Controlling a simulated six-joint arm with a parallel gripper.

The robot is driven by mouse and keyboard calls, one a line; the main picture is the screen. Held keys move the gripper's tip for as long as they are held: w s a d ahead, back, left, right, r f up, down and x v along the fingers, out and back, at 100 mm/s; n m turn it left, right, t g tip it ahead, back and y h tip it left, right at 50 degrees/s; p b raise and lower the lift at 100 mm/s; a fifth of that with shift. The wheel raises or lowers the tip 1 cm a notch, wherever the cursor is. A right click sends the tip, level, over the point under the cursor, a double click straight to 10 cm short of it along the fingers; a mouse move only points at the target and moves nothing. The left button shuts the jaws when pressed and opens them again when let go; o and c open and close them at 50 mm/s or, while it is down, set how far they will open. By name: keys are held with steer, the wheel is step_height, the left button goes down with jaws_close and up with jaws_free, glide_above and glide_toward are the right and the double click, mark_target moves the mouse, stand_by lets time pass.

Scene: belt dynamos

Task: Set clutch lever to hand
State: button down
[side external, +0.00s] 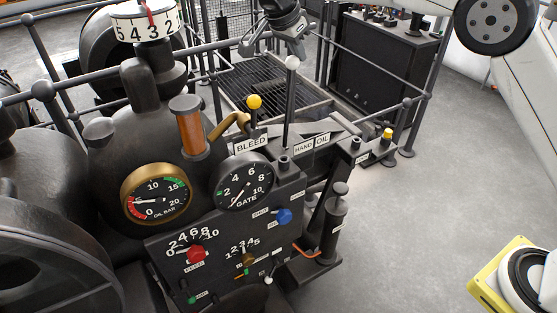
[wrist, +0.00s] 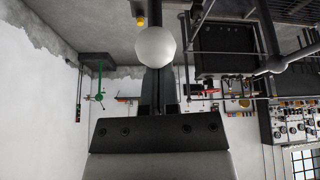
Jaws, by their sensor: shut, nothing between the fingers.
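A tall dark lever with a white ball knob (side external: 292,62) stands nearly upright beside a plate reading HAND OIL (side external: 311,144). I take it for the clutch lever, but I can read no clutch label. My gripper (side external: 281,46) is shut and empty, just above and beside the knob in the side view. Whether it touches the knob I cannot tell. In the wrist view the white knob (wrist: 156,45) is large and close, at upper centre. The lever's foot is partly hidden behind the console parts.
A yellow-knobbed lever (side external: 254,102) and a brass handle (side external: 232,123) stand left, near the BLEED plate (side external: 251,143). Two gauges and a panel with red (side external: 195,254) and blue (side external: 284,216) knobs are in front. Railings (side external: 372,112) run behind; open floor lies right.

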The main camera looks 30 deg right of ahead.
mark_target(286, 61)
steer(key=shift+a, duration=1.45)
steer(key=shift+r, duration=0.15)
steer(key=v, duration=0.7)
steer(key=shift+d+r, duration=0.3)
steer(key=shift+d, duration=0.1)
steer(key=shift+w, duration=0.1)
